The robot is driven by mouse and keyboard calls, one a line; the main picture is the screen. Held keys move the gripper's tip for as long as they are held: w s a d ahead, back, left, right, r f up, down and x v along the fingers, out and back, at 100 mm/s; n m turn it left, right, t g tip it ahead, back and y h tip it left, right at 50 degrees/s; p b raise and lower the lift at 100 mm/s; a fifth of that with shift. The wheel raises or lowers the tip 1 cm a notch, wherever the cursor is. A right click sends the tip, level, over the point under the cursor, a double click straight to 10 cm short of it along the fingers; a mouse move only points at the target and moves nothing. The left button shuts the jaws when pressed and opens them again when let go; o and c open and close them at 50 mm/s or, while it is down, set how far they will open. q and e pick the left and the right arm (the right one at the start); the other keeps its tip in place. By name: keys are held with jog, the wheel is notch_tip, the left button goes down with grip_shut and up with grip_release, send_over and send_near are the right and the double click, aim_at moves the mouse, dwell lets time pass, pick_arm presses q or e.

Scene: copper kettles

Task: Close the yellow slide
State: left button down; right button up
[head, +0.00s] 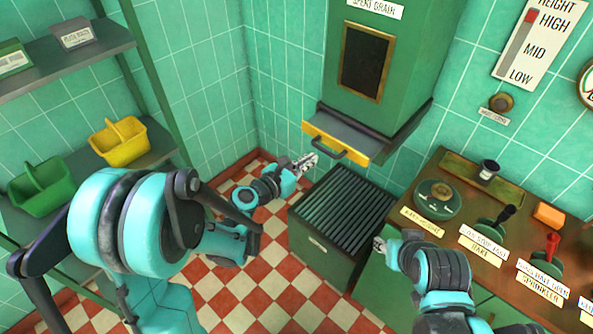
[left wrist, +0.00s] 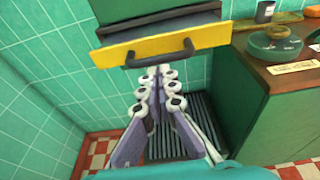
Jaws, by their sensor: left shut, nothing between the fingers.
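The yellow slide (head: 320,132) sticks out from the bottom of the green spent grain hopper (head: 392,55), with its grey top plate showing. It has a dark handle on its yellow front. In the left wrist view the slide (left wrist: 112,54) spans the top, and its handle (left wrist: 162,58) is just beyond my fingertips. My left gripper (head: 308,160) is shut and empty, just left of and below the handle; I cannot tell whether it touches. My right gripper (head: 379,243) is by the left edge of the counter; its fingers are too small to read.
A green bin with a slatted top (head: 342,212) stands on the checkered floor under the slide. A wooden counter (head: 420,228) with labelled levers is at the right. Shelves at the left hold a yellow caddy (head: 120,143) and a green caddy (head: 42,188).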

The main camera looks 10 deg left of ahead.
aim_at(333, 142)
pick_arm(q)
jog(key=x, duration=0.3)
jog(key=shift+w+d+b, duration=0.15)
jog(key=shift+w+b, duration=0.15)
jog(key=shift+b, duration=0.05)
jog(key=x, duration=0.2)
jog(key=r+x, duration=0.1)
jog(key=x, duration=0.4)
jog(key=shift+w+d+r+b, duration=0.1)
jog(key=shift+w+d+b, duration=0.15)
jog(key=shift+d+b, duration=0.1)
jog(key=shift+r, duration=0.1)
jog(key=shift+s+a, duration=0.1)
jog(key=shift+a, duration=0.05)
